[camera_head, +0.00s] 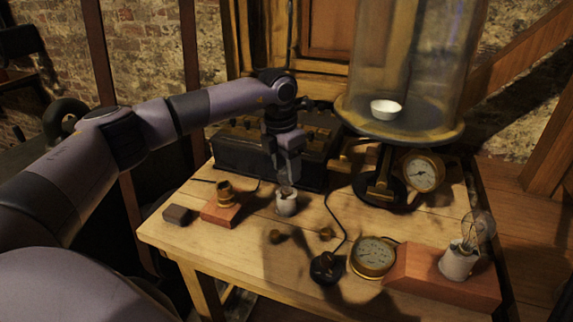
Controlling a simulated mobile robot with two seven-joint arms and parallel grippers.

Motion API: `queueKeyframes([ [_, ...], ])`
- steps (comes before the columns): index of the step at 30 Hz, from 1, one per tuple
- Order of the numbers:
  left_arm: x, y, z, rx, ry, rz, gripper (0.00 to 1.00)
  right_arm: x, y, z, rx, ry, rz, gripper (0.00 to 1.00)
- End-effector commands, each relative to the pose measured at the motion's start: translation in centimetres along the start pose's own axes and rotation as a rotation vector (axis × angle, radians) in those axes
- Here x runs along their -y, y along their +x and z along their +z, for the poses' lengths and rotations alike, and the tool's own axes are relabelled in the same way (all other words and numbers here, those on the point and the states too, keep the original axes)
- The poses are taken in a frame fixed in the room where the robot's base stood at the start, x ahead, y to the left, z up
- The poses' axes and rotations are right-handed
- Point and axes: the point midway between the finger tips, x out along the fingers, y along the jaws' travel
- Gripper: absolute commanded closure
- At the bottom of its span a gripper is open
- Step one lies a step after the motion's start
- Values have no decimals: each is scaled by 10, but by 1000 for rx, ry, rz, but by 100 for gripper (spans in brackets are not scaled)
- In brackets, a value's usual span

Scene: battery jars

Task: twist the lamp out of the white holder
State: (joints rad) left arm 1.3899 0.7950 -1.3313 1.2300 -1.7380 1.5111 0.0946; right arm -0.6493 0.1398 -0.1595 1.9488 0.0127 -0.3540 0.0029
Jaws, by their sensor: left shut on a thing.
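A small white holder (286,206) stands upright on the wooden table, near the middle. My left gripper (287,185) points straight down just above it and is shut on the lamp at the top of the holder. The lamp is mostly hidden between the fingers, so I cannot tell whether its base is still seated. A second white holder (457,264) with a clear glass lamp (478,232) stands on a reddish block at the right. My right gripper is not in view.
A glass bell jar (415,60) on a round stand with a gauge (422,173) rises behind, at the right. A dark box (270,155) stands behind the gripper. A brass socket (226,193) on a red block, a dark block (178,215) and a round dial (373,257) lie around the table.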

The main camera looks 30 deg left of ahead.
Motion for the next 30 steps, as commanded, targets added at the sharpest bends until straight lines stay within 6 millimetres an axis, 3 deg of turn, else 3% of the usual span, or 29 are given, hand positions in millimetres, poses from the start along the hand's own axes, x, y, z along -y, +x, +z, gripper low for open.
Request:
queueKeyframes([
  [15, 1, -1, 0, 0, -495, 60, 89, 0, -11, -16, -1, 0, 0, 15],
  [26, 0, 0, 0, 0, -532, 65, 89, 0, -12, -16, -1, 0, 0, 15],
  [30, 0, -2, 0, 0, -634, 78, 89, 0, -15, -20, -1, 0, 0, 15],
])
